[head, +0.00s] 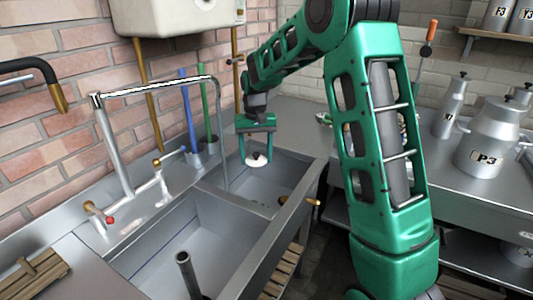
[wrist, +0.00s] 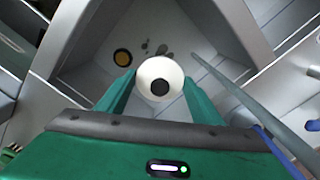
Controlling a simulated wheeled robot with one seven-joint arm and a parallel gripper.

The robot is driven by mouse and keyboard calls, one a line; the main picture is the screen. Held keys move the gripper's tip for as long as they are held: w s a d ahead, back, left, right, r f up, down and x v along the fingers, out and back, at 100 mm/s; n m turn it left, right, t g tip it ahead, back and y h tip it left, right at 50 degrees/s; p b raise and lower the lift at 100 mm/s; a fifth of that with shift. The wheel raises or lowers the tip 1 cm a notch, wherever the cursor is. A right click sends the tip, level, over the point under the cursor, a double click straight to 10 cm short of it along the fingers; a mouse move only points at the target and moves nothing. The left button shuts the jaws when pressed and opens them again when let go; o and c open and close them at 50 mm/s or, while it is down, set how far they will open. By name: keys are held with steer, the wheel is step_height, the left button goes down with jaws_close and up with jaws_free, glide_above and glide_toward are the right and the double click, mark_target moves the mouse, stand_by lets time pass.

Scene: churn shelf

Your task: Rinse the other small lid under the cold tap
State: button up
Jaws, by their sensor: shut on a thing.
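My gripper (head: 257,150) is shut on a small white lid (head: 257,162) with a dark knob, held over the far sink basin (head: 275,178). In the wrist view the round lid (wrist: 150,70) sits between the green fingers (wrist: 160,85), its dark knob facing the camera. A tall swan-neck tap (head: 112,150) stands behind the sink; its thin pipe hangs down to the left of the lid, apart from it. A small red-knobbed fitting (head: 110,220) is at its base. I cannot tell which fitting is the cold one. No running water is clearly visible.
The near basin (head: 165,235) holds an upright grey pipe (head: 187,272). Blue (head: 188,112) and green (head: 205,112) handles stand behind the sink. A bench at the right carries metal churns (head: 490,140). The basin floor has a drain (wrist: 122,57).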

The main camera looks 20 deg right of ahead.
steer(key=shift+a, duration=0.4)
steer(key=s+r+m+t+y, duration=0.5)
steer(key=s+r+m+t, duration=0.15)
steer(key=s, duration=0.55)
steer(key=w+a+f, duration=0.3)
steer(key=w+a, duration=0.4)
steer(key=w, duration=0.4)
steer(key=shift+w+a+m, duration=0.25)
steer(key=shift+a+m, duration=0.15)
steer(key=shift+m, duration=0.05)
steer(key=shift+f, duration=0.1)
stand_by(4.4)
